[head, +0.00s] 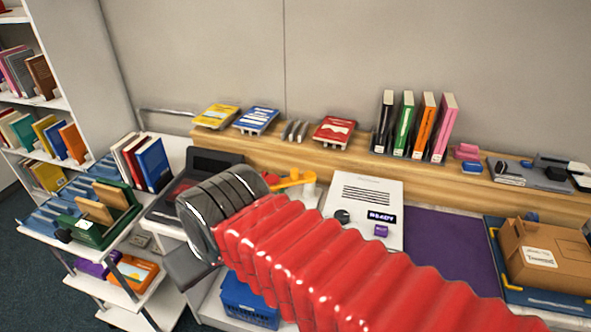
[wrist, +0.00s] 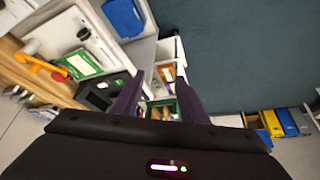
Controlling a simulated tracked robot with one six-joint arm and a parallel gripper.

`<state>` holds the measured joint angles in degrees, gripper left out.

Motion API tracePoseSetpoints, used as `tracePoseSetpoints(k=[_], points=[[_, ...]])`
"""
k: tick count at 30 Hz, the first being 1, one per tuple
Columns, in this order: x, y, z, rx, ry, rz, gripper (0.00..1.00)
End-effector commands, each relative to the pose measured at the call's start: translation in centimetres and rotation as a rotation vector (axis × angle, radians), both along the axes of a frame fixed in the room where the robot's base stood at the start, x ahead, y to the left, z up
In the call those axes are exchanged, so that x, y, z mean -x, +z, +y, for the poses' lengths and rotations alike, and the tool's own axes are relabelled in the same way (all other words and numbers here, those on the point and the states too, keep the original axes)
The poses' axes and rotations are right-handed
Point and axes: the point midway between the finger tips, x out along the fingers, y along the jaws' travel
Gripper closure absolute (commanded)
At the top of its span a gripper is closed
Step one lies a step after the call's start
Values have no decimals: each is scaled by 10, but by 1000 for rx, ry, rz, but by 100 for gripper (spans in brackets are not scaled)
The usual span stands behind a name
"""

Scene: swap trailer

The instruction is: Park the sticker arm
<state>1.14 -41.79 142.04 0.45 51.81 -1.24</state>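The sticker arm appears to be the orange bar (head: 292,180) on a pale round post, left of the white machine (head: 366,200) marked READY. Its right end is at the post; its left end is partly hidden behind my dark wrist. In the wrist view, the orange arm (wrist: 48,68) shows at the left, beside a green-edged white card or cover (wrist: 84,63). My gripper (wrist: 158,100) has two dark purple fingers standing apart, with nothing seen between their tips. It is away from the orange arm. In the head view my wrist and red arm hide the fingers.
A dark tray-like device (head: 205,165) is behind my wrist. A shelf cart (head: 85,232) with books and a green crate stands left. A wooden ledge (head: 345,150) holds books at the back. A purple mat (head: 450,245) and brown box (head: 545,250) are right. A blue basket (head: 248,305) sits below.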

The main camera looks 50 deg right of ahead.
Motion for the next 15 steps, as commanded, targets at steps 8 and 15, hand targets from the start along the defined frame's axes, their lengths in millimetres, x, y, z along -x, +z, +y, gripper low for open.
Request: tracePoseSetpoints(k=[8, 15], points=[[-39, 20, -42, 11, -28, 39, 61], [-81, 35, -97, 15, -43, 71, 61]])
